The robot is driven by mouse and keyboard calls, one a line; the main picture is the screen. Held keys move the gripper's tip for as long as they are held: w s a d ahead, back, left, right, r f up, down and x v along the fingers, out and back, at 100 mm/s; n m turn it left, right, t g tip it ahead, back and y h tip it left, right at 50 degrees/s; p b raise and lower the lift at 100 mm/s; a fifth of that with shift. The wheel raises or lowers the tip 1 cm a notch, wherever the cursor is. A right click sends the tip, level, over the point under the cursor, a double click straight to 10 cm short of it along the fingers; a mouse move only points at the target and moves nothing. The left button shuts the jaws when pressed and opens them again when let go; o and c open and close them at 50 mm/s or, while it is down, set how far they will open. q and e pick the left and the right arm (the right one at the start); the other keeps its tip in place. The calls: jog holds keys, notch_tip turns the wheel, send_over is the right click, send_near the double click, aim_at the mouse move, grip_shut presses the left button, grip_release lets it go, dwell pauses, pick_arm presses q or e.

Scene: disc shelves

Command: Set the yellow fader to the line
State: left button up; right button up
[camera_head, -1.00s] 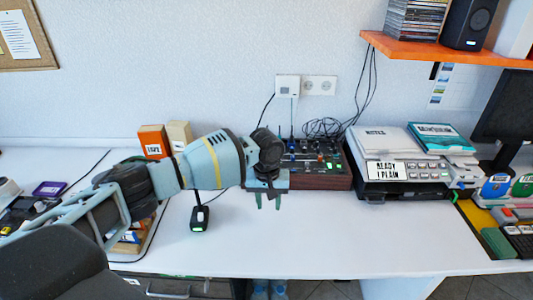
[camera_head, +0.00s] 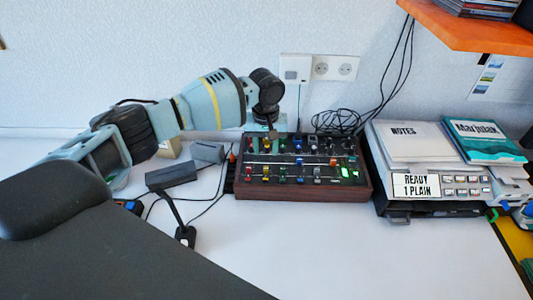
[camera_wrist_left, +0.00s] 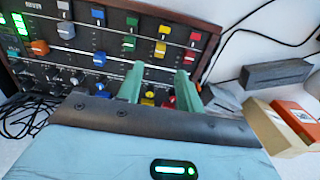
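The mixer (camera_head: 303,193) is a dark panel with wooden sides, small coloured fader caps and pale lines across it. A yellow fader (camera_head: 266,169) is in its front row, second from the left. In the left wrist view, which sees the mixer from behind, a yellow cap (camera_wrist_left: 161,48) lies beyond the fingers, between green and red caps. My left gripper (camera_head: 272,133) is over the mixer's back left part. In the wrist view its two greenish fingers (camera_wrist_left: 160,86) are apart with nothing held between them. The yellow fader's exact position against the line is too small to tell.
A grey device with notes (camera_head: 416,143) stands close right of the mixer. Cables (camera_head: 338,122) lie behind it. Dark and grey blocks (camera_head: 172,175) and a small black device (camera_head: 186,235) are to the left. The white desk in front is clear.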

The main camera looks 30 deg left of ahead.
aim_at(266, 168)
pick_arm(q)
jog(key=shift+s+d, duration=0.1)
jog(key=shift+s, duration=0.05)
jog(key=shift+f, duration=0.2)
jog(key=shift+f+b, duration=0.5)
jog(key=shift+f, duration=3.1)
jog(key=shift+c, duration=0.3)
grip_shut()
